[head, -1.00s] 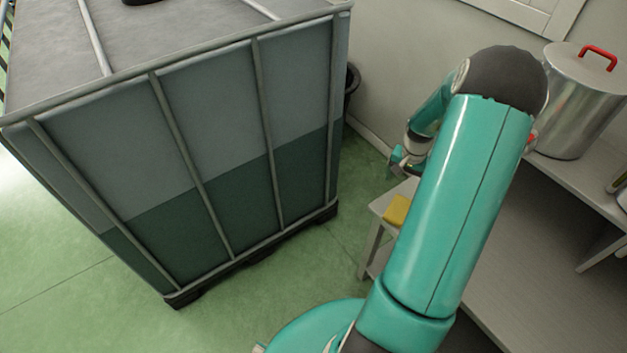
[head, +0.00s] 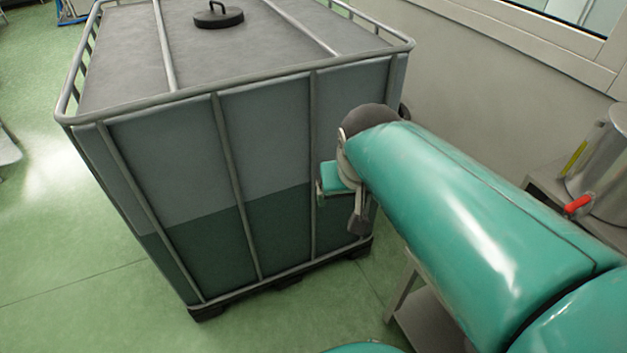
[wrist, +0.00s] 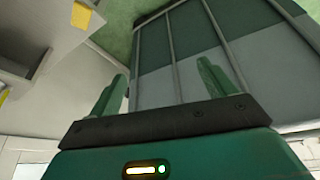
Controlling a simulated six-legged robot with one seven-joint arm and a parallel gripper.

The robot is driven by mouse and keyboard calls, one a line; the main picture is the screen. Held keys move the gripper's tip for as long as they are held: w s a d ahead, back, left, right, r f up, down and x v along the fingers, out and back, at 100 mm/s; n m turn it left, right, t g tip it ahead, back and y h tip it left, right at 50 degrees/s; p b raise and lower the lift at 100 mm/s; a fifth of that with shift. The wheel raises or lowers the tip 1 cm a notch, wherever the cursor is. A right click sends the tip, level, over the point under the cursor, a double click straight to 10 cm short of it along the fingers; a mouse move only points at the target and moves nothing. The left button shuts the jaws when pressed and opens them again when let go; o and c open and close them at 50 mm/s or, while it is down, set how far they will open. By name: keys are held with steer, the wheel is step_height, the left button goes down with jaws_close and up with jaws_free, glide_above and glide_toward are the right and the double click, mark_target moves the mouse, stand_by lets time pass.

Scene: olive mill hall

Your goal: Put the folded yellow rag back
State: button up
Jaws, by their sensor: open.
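The folded yellow rag (wrist: 80,15) shows in the wrist view near the top left, lying at the corner of a grey bench (wrist: 48,22). My gripper (wrist: 161,88) is open, with its two green fingers apart and nothing between them. The rag is well away from the fingers, up and to the left in that view. In the head view the rag is not visible; my arm covers most of the bench (head: 425,322). My fingertips cannot be made out clearly in the head view.
A large caged tank (head: 265,175) with a black lid (head: 218,15) stands just left of my arm, close to it in the head view. A metal pot (head: 603,165) with a red handle stands at the right by the wall. Green floor (head: 70,250) is clear at the left.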

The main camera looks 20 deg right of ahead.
steer(key=s+a+r+n+t+y, duration=0.1)
steer(key=s+a+n, duration=0.1)
steer(key=s+a, duration=0.3)
steer(key=shift+s+a+r, duration=0.25)
steer(key=shift+s+a, duration=0.05)
steer(key=shift+s, duration=0.05)
